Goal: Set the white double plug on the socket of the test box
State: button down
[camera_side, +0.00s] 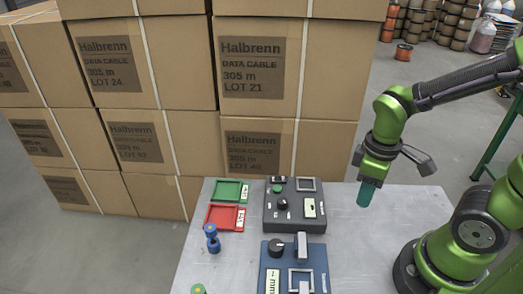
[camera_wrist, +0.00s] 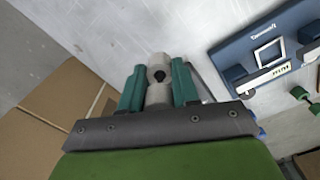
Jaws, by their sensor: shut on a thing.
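My gripper (camera_side: 367,194) hangs over the table to the right of the black box, its teal fingers pointing down. In the wrist view its fingers (camera_wrist: 158,74) are shut on a pale grey-white piece with a dark round hole, which I take as the white double plug (camera_wrist: 158,93). The side view does not show the plug clearly. A black box (camera_side: 268,222) with a knob, a green button and a square frame stands on the table. A blue box (camera_side: 266,262) with a knob and a square frame stands in front of it. I cannot tell which is the test box.
A green tray (camera_side: 246,192) and a red tray (camera_side: 240,217) lie left of the black box. A blue spool-like piece (camera_side: 212,240) stands near them. Stacked cartons (camera_side: 262,120) rise behind the table (camera_side: 350,250). The tabletop right of the boxes is clear.

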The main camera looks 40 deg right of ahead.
jog(key=w, duration=0.5)
jog(key=w+f, duration=0.1)
jog(key=w, duration=0.9)
jog(key=shift+a+f, duration=0.2)
jog(key=shift+a, duration=0.2)
jog(key=f, duration=0.2)
jog(key=shift+w+f, duration=0.35)
jog(key=shift+f, duration=0.45)
jog(key=shift+f, duration=0.3)
jog(key=c, duration=0.8)
grip_release()
jog(key=shift+r, duration=0.1)
